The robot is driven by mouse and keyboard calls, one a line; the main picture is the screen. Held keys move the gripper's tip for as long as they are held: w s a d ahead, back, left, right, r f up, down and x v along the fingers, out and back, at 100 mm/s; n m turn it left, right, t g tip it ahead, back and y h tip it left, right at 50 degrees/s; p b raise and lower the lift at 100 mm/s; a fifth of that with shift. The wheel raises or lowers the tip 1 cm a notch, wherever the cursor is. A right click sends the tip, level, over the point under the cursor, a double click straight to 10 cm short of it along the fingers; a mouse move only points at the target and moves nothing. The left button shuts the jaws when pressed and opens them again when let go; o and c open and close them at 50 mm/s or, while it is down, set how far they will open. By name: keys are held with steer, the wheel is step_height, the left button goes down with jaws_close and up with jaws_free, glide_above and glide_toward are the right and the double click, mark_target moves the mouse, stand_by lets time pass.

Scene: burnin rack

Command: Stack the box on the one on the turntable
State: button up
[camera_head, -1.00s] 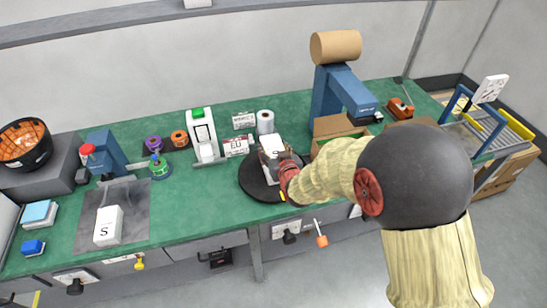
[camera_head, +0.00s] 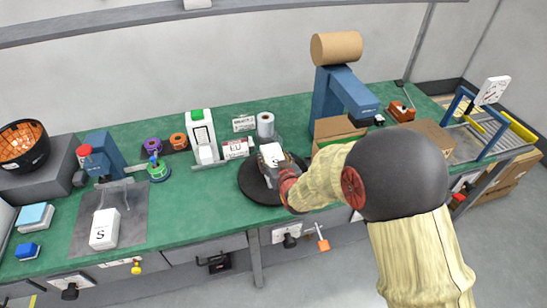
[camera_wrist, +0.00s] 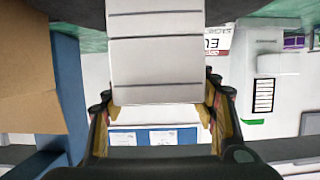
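A white box (camera_head: 272,154) is at my gripper (camera_head: 280,169), over the black round turntable (camera_head: 253,190). In the wrist view the white box (camera_wrist: 157,65) fills the space between my two fingers (camera_wrist: 160,104); they lie along its two sides and appear closed on it. Dark lines cross its face. My gripper and arm hide much of the turntable, so I cannot tell how the box meets what is below it. Another white box marked S (camera_head: 104,229) stands on the grey mat (camera_head: 130,212) at the left, apart from my gripper.
A white card marked EU (camera_head: 235,148) and a paper roll (camera_head: 265,124) stand behind the turntable. A blue arm-like stand (camera_head: 343,95) and an open carton (camera_head: 335,130) are to the right. Green bench surface is clear between the mat and turntable.

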steer(key=o, duration=0.3)
steer(key=shift+r, duration=0.2)
steer(key=p+v, duration=0.3)
steer(key=v, duration=0.9)
steer(key=s+d+r+m+g+h, duration=0.25)
steer(key=s+d+r, duration=0.35)
steer(key=d+r, duration=0.4)
steer(key=s+d+r+g, duration=0.2)
steer(key=s+d+r, duration=0.1)
steer(key=s, duration=0.7)
steer(key=s+d+r+g+h, duration=0.1)
steer(key=s+d+r+g, duration=0.2)
steer(key=s, duration=0.8)
steer(key=shift+d+r+m, duration=0.2)
steer(key=shift+r+m, duration=0.15)
steer(key=shift+r, duration=0.2)
